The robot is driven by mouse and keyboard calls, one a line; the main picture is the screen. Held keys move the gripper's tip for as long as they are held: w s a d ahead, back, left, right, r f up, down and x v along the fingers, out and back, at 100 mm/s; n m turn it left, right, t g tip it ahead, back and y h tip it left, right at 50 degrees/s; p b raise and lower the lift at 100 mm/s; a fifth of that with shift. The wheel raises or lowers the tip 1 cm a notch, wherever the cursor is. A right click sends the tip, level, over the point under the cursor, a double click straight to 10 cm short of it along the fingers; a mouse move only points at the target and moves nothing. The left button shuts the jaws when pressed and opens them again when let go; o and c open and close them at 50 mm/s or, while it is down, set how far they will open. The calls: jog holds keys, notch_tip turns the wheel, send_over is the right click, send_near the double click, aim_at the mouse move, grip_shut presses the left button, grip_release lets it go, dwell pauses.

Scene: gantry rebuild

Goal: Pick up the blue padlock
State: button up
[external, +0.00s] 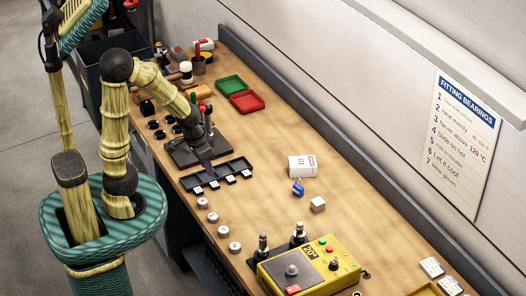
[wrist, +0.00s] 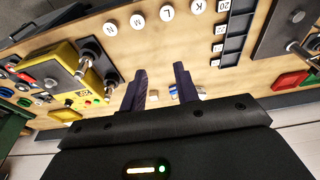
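The blue padlock (external: 298,188) lies on the wooden bench, just in front of a white box and left of a small wooden block. In the wrist view the padlock (wrist: 174,92) is small and far off, between my fingers and close to the right one, which may partly cover it. My gripper (wrist: 160,70) is open, with a clear gap and nothing held. It is above the bench, apart from the padlock. In the external view my arm reaches over the bench's left part, where my gripper is hard to tell from dark tools.
The white box (external: 302,166) and wooden block (external: 318,204) stand close to the padlock. A yellow control box (external: 312,268) with two dark upright posts is nearer the camera. A black slotted tray (external: 217,178), several round knobs, and green (external: 229,84) and red trays lie around.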

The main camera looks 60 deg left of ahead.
jog(key=shift+r, duration=0.15)
jog(key=w+v, duration=0.1)
jog(key=v, duration=0.3)
jog(key=w+d+f+n+t+h+b, duration=0.2)
jog(key=w+d+f+n+h+b, duration=0.15)
jog(key=w+f+n, duration=0.35)
jog(key=w+d+f+n+t+h+b, duration=0.15)
jog(key=w+f+n+b, duration=0.3)
jog(key=f+n, duration=0.45)
jog(key=w+a+r+n+t+h+b, duration=0.1)
jog(key=w+a+r+n+t+b, duration=0.1)
jog(key=w+a+r+n+t, duration=0.35)
jog(key=w+a+r+n+t+b, duration=0.1)
jog(key=w+a+r+n+t, duration=0.1)
jog(key=a+r+n+t, duration=0.65)
jog(key=d+f+n+g, duration=0.1)
jog(key=f, duration=0.6)
jog(key=d+f+g, duration=0.1)
jog(key=f, duration=0.7)
jog(key=d+f+n+g, duration=0.1)
jog(key=f, duration=0.7)
jog(key=shift+s+d+f+n, duration=0.1)
jog(key=shift+d+f+n, duration=0.1)
jog(key=shift+n, duration=0.1)
